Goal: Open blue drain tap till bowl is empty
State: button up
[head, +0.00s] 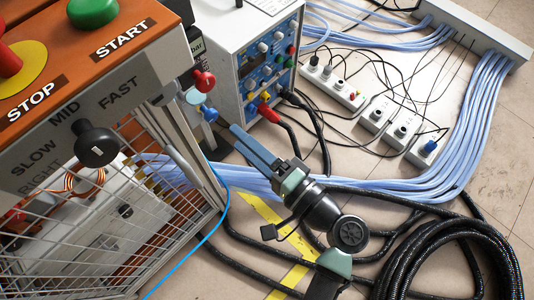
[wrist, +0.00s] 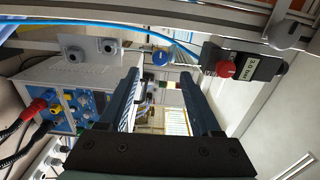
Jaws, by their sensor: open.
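A gap shows between fingertips and tap in the head view. In the wrist view both fingers of my gripper (wrist: 160,76) are apart. I cannot make out the bowl in either view.
The orange control panel (head: 112,40) with its wire-mesh cage is close on the left. A white power supply (head: 232,52) with red and black leads stands behind the tap. Blue cable bundles (head: 430,178) and coiled black hose (head: 450,250) cover much of the floor.

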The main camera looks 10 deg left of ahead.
jog(key=p+v, duration=0.1)
jog(key=v, duration=0.5)
jog(key=shift+s+d, duration=0.1)
jog(key=shift+d, duration=0.05)
